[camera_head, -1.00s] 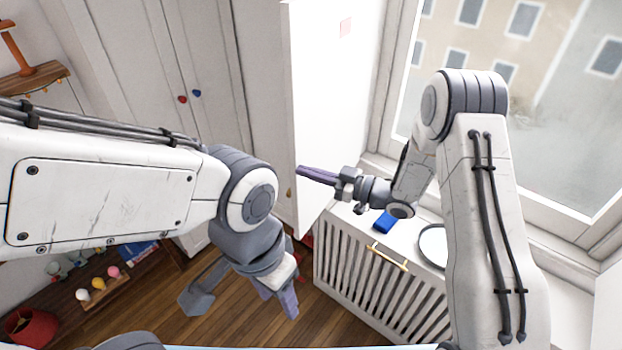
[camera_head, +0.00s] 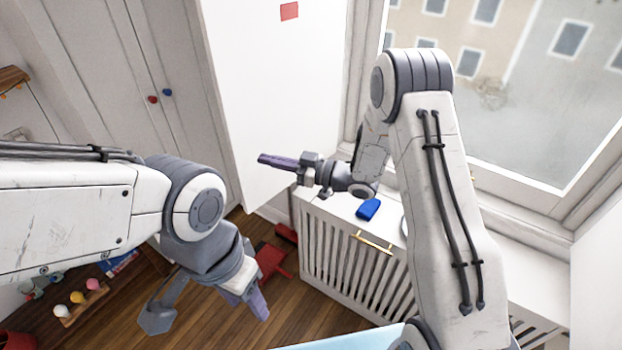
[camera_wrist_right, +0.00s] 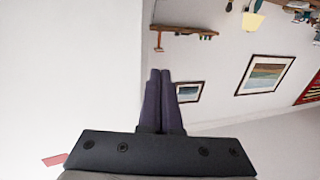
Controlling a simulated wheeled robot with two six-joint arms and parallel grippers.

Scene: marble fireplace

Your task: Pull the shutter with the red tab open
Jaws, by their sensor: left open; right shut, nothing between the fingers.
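The shutter (camera_head: 270,90) is a tall white panel standing out from the window side in the head view. Its red tab (camera_head: 289,11) is near the top edge of the picture. My right gripper (camera_head: 262,160) is shut and empty, in front of the shutter's lower part, pointing left. I cannot tell if it touches the panel. In the right wrist view the shut fingers (camera_wrist_right: 161,75) lie beside the edge of the white panel (camera_wrist_right: 70,70), with a red patch (camera_wrist_right: 55,159) at lower left. My left gripper (camera_head: 205,306) is open and empty, low over the floor.
A white slatted radiator cover (camera_head: 350,250) with a blue object (camera_head: 368,209) on top stands below the window (camera_head: 520,100). A white cabinet (camera_head: 95,60) with red and blue knobs is at left. A red stool (camera_head: 272,260) is on the wooden floor.

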